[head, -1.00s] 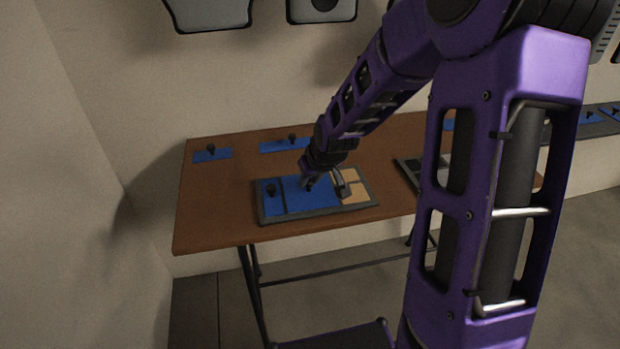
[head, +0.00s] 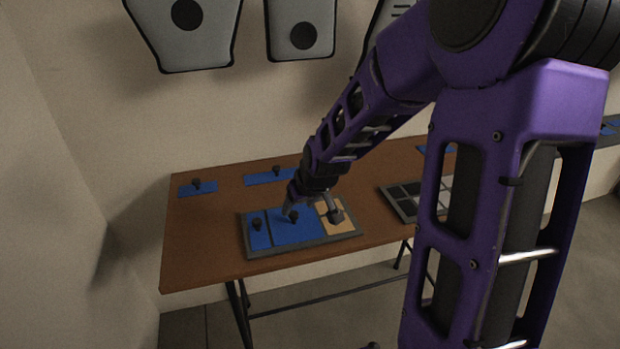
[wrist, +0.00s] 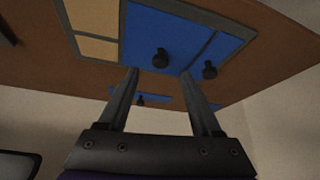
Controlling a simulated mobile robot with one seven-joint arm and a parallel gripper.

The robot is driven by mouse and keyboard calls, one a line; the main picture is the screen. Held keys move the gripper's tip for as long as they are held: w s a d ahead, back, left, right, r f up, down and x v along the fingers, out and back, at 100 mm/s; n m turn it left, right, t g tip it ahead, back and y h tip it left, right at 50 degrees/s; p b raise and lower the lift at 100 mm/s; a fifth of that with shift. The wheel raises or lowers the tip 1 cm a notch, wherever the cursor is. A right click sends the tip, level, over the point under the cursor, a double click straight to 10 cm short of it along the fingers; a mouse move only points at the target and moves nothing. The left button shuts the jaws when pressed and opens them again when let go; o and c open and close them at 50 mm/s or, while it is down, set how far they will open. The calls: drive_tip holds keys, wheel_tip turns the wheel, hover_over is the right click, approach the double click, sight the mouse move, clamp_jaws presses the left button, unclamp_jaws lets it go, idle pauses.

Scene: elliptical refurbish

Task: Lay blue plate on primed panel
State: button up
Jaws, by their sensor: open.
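The panel (head: 307,243) is a grey-framed board on the brown table. A large blue plate (head: 291,233) with a black knob lies in its middle section, and a narrow blue plate (head: 260,238) with a knob lies in its left section. Tan bare sections (head: 335,222) show at its right. My gripper (head: 313,215) is open just above the panel, near the large plate's knob. In the wrist view, the two fingers (wrist: 160,75) are spread and the knob (wrist: 160,58) stands beyond the tips, with nothing between them.
Loose blue plates with knobs lie at the table's back left (head: 198,188) and back middle (head: 268,177). Another grey-framed panel (head: 397,203) with dark and light sections lies to the right. Bare table (head: 200,245) shows left of the panel.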

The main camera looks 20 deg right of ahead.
drive_tip(key=p+v, duration=0.8)
drive_tip(key=v, duration=0.4)
drive_tip(key=shift+r, duration=0.15)
